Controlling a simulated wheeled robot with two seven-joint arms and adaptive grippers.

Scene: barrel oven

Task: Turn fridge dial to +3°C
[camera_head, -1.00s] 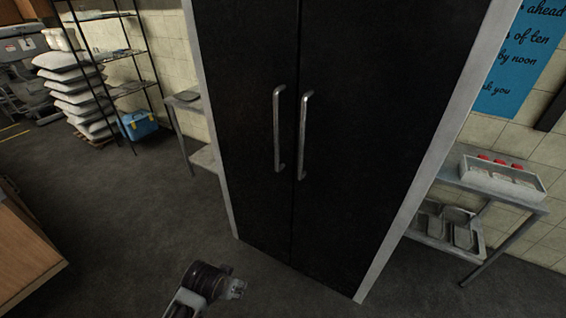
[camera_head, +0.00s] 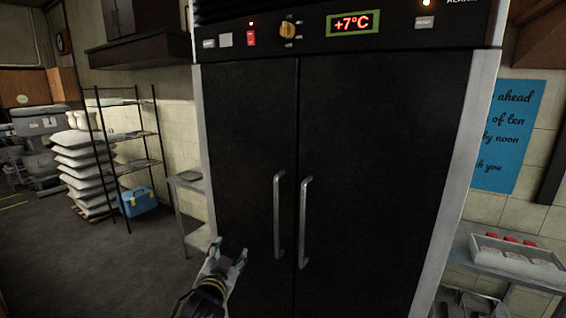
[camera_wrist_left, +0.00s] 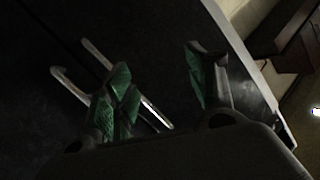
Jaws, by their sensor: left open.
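The fridge (camera_head: 375,170) is tall and black with two doors and a control panel along its top. The yellow dial (camera_head: 288,30) sits on the panel, left of centre. The display (camera_head: 352,23) reads +7°C in red. My left gripper (camera_head: 236,258) is open and empty, low in front of the left door, well below the dial and left of the door handles. In the left wrist view its green-padded fingers (camera_wrist_left: 165,85) stand apart, with the handles (camera_wrist_left: 125,85) beyond them. My right gripper is not in view.
Two vertical door handles (camera_head: 304,222) stick out at the middle of the fridge. A red switch (camera_head: 251,38) is left of the dial. A side table with a tray of red-capped items (camera_head: 512,252) stands at right. Shelves and stacked sacks (camera_head: 85,165) are at far left.

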